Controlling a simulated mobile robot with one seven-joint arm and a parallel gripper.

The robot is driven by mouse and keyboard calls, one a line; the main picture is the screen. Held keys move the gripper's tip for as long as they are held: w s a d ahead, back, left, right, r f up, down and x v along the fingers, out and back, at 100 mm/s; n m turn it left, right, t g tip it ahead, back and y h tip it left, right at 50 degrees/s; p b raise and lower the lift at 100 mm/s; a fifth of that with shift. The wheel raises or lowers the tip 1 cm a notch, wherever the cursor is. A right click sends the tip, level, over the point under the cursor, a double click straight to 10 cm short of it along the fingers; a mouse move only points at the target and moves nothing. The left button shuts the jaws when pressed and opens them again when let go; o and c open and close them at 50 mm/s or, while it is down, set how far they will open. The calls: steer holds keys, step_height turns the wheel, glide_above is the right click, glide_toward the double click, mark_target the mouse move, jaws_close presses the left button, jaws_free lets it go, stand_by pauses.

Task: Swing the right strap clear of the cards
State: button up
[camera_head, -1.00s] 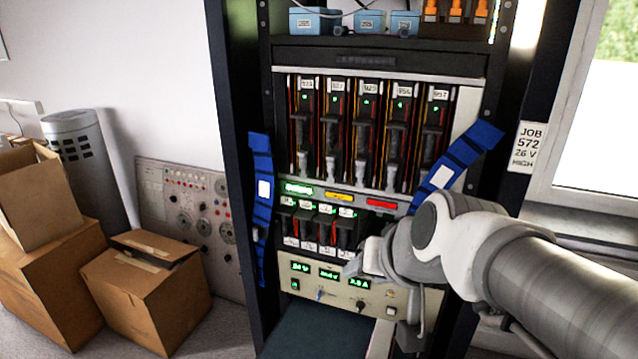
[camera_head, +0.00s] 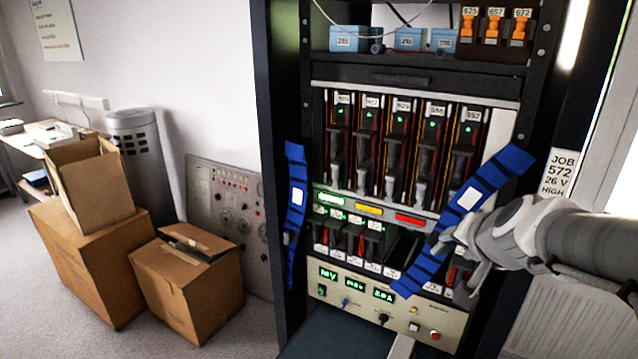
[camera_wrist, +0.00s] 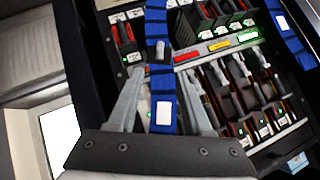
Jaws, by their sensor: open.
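The right strap (camera_head: 468,199) is blue with a white patch. It slants from the rack's right post down-left, crossing in front of the right ends of both card rows. The upper cards (camera_head: 399,149) stand upright in a row with green lights; the lower cards (camera_head: 345,234) are a shorter row beneath. My gripper (camera_head: 437,245) is at the strap's lower half. In the wrist view, my gripper (camera_wrist: 162,78) is open, with a finger on each side of the right strap (camera_wrist: 165,113). Whether either finger touches it, I cannot tell.
The left strap (camera_head: 295,200) hangs along the rack's left post, clear of the cards. A beige control panel (camera_head: 355,300) lies below the lower cards. Cardboard boxes (camera_head: 187,285) stand on the floor at left. A job sign (camera_head: 560,172) is right of the rack.

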mark_target(439, 248)
steer(key=b+x, duration=0.6)
steer(key=x, duration=0.5)
steer(key=shift+f, duration=0.1)
steer(key=shift+w+f+b, duration=0.2)
steer(key=shift+w+b, duration=0.15)
steer(key=shift+b, duration=0.05)
jaws_close()
stand_by(0.8)
